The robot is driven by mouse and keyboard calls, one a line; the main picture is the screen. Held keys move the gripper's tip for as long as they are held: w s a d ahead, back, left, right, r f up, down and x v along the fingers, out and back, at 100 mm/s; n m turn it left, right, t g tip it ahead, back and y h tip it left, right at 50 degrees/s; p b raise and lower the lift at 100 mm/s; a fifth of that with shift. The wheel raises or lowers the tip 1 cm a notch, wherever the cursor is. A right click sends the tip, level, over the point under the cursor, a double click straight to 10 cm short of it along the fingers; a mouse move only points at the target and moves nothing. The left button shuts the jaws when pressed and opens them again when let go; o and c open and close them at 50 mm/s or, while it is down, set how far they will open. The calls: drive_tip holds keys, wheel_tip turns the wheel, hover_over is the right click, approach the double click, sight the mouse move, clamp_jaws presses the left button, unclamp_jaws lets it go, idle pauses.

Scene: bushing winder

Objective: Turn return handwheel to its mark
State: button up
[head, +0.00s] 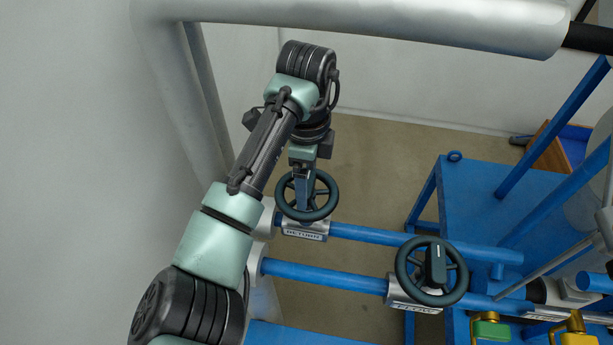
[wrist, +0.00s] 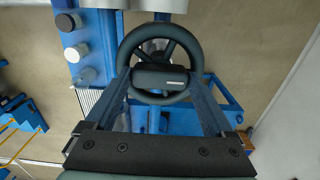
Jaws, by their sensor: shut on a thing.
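The return handwheel (head: 328,206) is a dark spoked wheel on a blue pipe, above a silver plate (head: 304,236) lettered RETURN. My gripper (head: 305,200) reaches down onto the wheel's middle from above and hides part of it. In the wrist view the wheel (wrist: 124,52) lies ahead. Its dark central bar (wrist: 160,78) with a short pale line sits between the two fingers of my gripper (wrist: 160,84), which is shut on it. The mark on the fixed part is not clear in either view.
A second dark handwheel (head: 432,270) with a raised bar stands on the nearer pipe to the right. A blue frame table (head: 490,205) is farther right. A thick pale pipe (head: 370,22) crosses overhead. Open floor (head: 375,170) lies behind the return wheel.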

drive_tip(key=shift+r, duration=0.1)
drive_tip(key=o, duration=1.1)
wheel_tip(320, 180, up, 13)
drive_tip(key=shift+f+p, duration=0.1)
drive_tip(key=shift+p, duration=0.35)
